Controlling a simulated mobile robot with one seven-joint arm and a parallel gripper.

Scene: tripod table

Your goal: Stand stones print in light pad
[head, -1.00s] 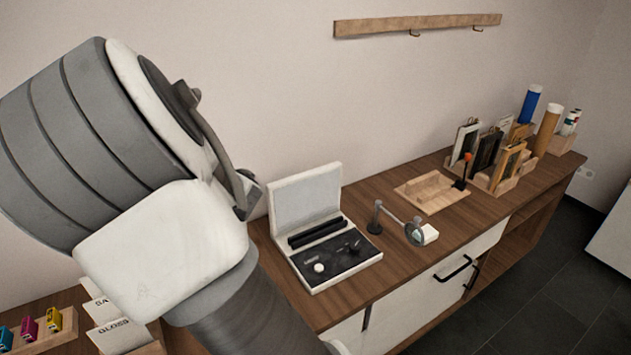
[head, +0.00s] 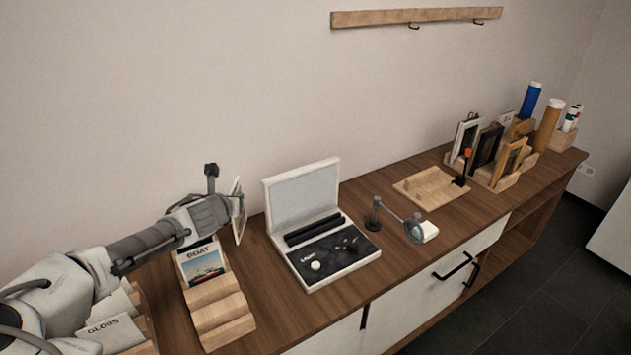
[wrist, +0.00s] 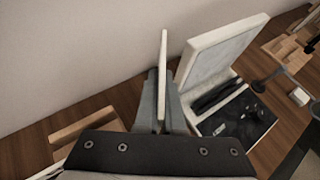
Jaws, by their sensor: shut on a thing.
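My gripper (head: 232,206) is shut on a thin pale card (head: 239,222), likely the print, held upright above the table at the left. In the wrist view the card (wrist: 163,75) stands nearly edge-on between the fingers (wrist: 162,115); its picture cannot be made out. Just right of it stands an open white case (head: 325,285) with a raised pale lid (head: 303,193) and a dark panel with knobs and a slotted bar. I cannot tell for sure whether this case is the light pad. The card is apart from the case.
A stepped wooden rack (head: 222,308) holds a boat print (head: 203,262) below my gripper. Cards, one marked GLOSS (head: 108,335), stand at lower left. A magnifier (head: 413,228), a wooden tray (head: 430,190) and framed pictures (head: 486,148) stand to the right.

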